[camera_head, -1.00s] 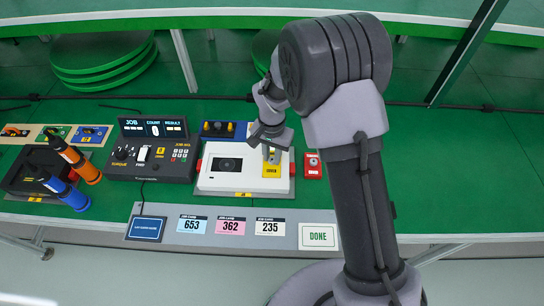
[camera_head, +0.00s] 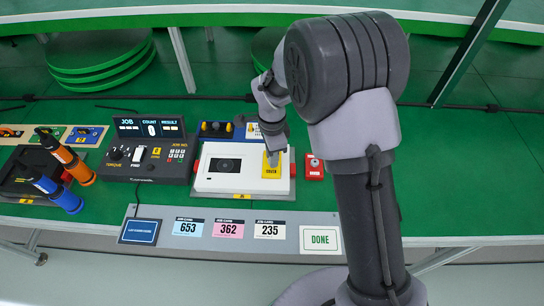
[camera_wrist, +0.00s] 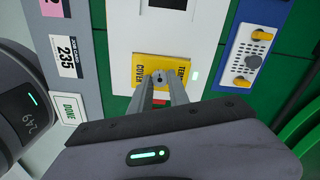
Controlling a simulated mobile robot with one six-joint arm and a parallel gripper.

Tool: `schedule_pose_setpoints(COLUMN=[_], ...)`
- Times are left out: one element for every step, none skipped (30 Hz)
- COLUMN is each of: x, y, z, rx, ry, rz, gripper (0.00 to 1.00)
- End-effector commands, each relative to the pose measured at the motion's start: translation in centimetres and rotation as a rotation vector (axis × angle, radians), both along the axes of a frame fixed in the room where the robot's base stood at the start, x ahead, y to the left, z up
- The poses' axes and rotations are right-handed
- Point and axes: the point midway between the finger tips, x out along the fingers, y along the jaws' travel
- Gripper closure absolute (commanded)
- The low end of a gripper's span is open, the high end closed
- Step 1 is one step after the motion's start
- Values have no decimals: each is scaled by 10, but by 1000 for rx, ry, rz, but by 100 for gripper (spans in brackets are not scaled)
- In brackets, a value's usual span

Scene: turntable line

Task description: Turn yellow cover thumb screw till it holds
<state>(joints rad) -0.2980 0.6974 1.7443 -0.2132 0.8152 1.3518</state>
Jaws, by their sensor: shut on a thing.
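The yellow cover (camera_head: 272,172) lies on the right part of the white unit (camera_head: 215,181). My gripper (camera_head: 272,157) points down at it from above. In the wrist view the cover (camera_wrist: 143,68) shows lettering on both sides of a small grey thumb screw (camera_wrist: 160,77). My gripper's two fingers (camera_wrist: 161,82) are closed around the screw, one on each side. The screw is partly hidden between the fingertips, so how tightly it is seated cannot be seen.
A control box (camera_head: 150,152) with a display stands left of the white unit, and a small red box (camera_head: 314,168) stands right of it. Job cards (camera_head: 228,229) lie along the front strip.

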Motion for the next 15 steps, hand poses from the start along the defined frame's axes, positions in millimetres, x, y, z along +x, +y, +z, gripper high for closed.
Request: schedule_pose_setpoints(x=[3,3,3,3,3,3,3,3,3,3,3,3,3,3,3], y=[1,1,1,1,1,1,1,1,1,1,1,1,1,1,1], z=[2,2,2,2,2,2,2,2,3,3,3,3,3,3,3], rx=[3,2,2,2,2,2,2,2,2,2,3,3,3,3,2], ry=[-9,-8,-8,-8,-8,-8,-8,-8,-8,-8,-9,-9,-9,-9,-9], rz=[-22,-38,-55,-68,-79,-92,-102,-110,-118,-124,-130,-136,-139,-141,-144], gripper=[100,100,100,100,100,100,100,100,100,100,100,100,100,100,100])
